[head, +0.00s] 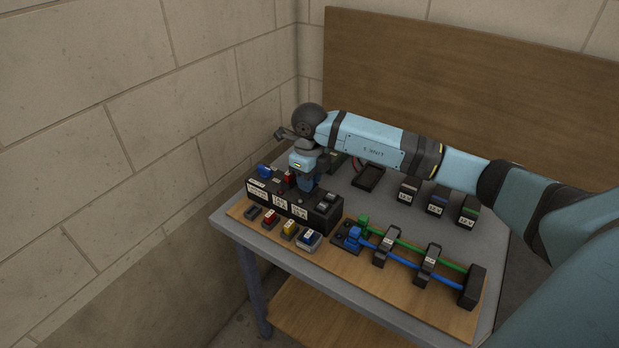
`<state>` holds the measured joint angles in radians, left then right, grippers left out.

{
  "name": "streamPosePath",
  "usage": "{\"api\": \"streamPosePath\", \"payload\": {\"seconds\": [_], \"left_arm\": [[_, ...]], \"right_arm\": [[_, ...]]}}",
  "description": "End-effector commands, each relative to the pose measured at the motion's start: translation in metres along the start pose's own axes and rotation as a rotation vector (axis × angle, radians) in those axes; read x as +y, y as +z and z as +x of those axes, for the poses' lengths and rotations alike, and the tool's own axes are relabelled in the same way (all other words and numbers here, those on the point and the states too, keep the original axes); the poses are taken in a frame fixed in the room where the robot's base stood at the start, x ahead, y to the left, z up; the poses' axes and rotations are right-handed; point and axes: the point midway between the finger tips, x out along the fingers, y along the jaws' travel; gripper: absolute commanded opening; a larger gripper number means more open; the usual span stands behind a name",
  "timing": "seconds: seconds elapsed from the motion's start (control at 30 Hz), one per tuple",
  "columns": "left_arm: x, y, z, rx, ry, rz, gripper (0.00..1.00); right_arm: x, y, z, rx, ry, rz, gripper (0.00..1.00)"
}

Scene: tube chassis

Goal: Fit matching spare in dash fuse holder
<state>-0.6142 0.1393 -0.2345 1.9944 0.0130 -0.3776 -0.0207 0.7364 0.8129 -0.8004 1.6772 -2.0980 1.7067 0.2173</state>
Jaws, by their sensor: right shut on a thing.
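The black dash box (322,219) with white labels stands on the left part of the table. A blue knob (264,171) and a red part (289,178) show on its top. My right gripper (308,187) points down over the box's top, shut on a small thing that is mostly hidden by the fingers. I cannot tell its colour or whether it touches the box. In front of the box is a row with a dark piece or holder (252,212), a red spare (269,216), a yellow spare (289,228) and a blue spare (309,240). My left gripper is out of view.
Blue and green tubes run through black clamps (386,246) to a black block (472,287) on the wooden board (350,277). Several labelled black blocks (437,201) and a dark tray (369,177) stand behind. A wooden panel (470,75) and block walls enclose the back and left.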

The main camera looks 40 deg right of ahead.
Motion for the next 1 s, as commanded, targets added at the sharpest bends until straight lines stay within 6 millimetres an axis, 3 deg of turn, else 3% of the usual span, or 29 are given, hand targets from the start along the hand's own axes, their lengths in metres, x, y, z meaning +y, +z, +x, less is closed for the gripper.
{"api": "streamPosePath", "payload": {"seconds": [0.1, 0.13, 0.17, 0.53, 1.0], "left_arm": [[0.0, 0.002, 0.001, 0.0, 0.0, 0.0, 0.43], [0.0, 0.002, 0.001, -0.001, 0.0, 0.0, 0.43], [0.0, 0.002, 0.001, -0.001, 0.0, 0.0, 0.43], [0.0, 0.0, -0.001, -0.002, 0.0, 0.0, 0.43], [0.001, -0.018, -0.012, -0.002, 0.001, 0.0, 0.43]], "right_arm": [[0.0, 0.0, 0.003, 0.0, 0.0, 0.0, 0.09], [0.0, 0.0, 0.002, 0.0, 0.0, 0.0, 0.38], [0.0, 0.0, 0.002, 0.0, 0.0, 0.0, 0.41], [0.0, 0.0, -0.002, -0.001, 0.0, 0.0, 0.41], [0.0, 0.0, -0.039, -0.002, -0.001, 0.0, 0.41]]}}
